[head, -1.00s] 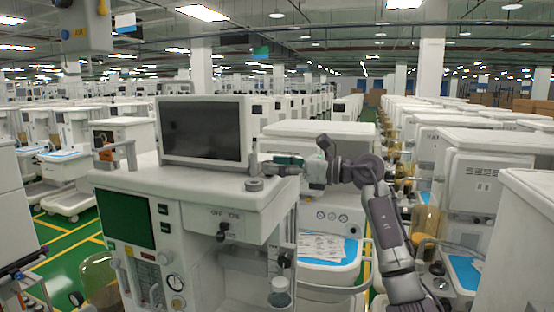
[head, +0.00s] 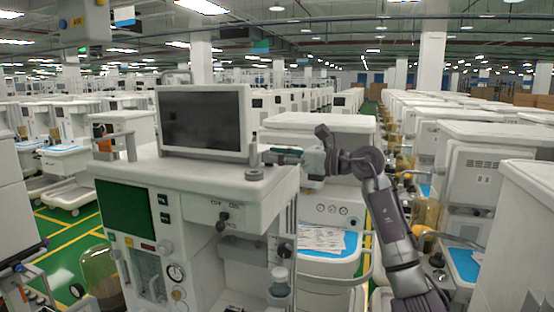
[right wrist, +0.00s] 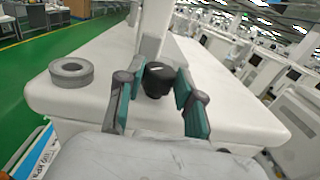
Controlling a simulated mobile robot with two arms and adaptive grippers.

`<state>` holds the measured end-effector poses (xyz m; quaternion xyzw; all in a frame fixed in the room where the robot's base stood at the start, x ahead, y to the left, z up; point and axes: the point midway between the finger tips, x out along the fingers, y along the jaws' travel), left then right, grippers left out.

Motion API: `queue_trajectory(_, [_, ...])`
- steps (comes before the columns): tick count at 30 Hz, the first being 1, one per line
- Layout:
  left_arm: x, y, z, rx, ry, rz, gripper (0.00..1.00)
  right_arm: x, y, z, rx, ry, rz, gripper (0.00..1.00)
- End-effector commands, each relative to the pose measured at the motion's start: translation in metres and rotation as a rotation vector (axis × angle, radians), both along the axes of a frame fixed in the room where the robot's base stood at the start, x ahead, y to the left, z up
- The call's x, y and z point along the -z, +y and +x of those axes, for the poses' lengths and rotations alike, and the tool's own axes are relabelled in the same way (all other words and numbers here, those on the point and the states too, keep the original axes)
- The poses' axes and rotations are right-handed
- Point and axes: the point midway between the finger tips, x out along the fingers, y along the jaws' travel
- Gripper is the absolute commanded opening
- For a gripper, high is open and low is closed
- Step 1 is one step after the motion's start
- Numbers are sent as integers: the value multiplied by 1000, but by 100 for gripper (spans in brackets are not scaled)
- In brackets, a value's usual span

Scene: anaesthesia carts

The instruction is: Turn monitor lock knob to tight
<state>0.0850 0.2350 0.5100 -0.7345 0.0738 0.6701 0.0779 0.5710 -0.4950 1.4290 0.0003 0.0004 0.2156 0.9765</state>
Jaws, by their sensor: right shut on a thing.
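The monitor (head: 203,120) stands on top of the white anaesthesia cart (head: 225,198), its screen dark. The lock knob (right wrist: 158,80) is a small black part at the foot of the monitor's white post (right wrist: 152,35) in the right wrist view. In the head view my right gripper (head: 268,157) reaches in from the right, just beside the monitor's right edge; there the knob is hidden or too small to make out. My left gripper is not in view.
A grey ring-shaped piece (right wrist: 72,70) lies on the cart top near the gripper; it also shows in the head view (head: 255,174). Other white carts (head: 485,170) stand close on the right. Green floor (head: 70,225) is open on the left.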

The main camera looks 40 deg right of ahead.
Motion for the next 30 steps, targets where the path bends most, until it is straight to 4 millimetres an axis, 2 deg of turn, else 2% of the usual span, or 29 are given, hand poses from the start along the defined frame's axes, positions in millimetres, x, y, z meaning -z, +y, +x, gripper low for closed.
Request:
queue_trajectory(1, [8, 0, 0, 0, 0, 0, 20, 4, 1, -1, 26, -1, -6, 2])
queue_trajectory(6, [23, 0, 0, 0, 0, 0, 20, 5, 3, -2, 148, -3, -12, 2])
queue_trajectory(12, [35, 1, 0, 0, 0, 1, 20, 2, 8, -3, 320, -6, -13, 2])
queue_trajectory(21, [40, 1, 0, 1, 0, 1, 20, -1, 13, -2, 551, -6, -3, 2])
queue_trajectory(30, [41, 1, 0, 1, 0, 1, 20, 0, 15, -1, 696, -2, -1, 2])
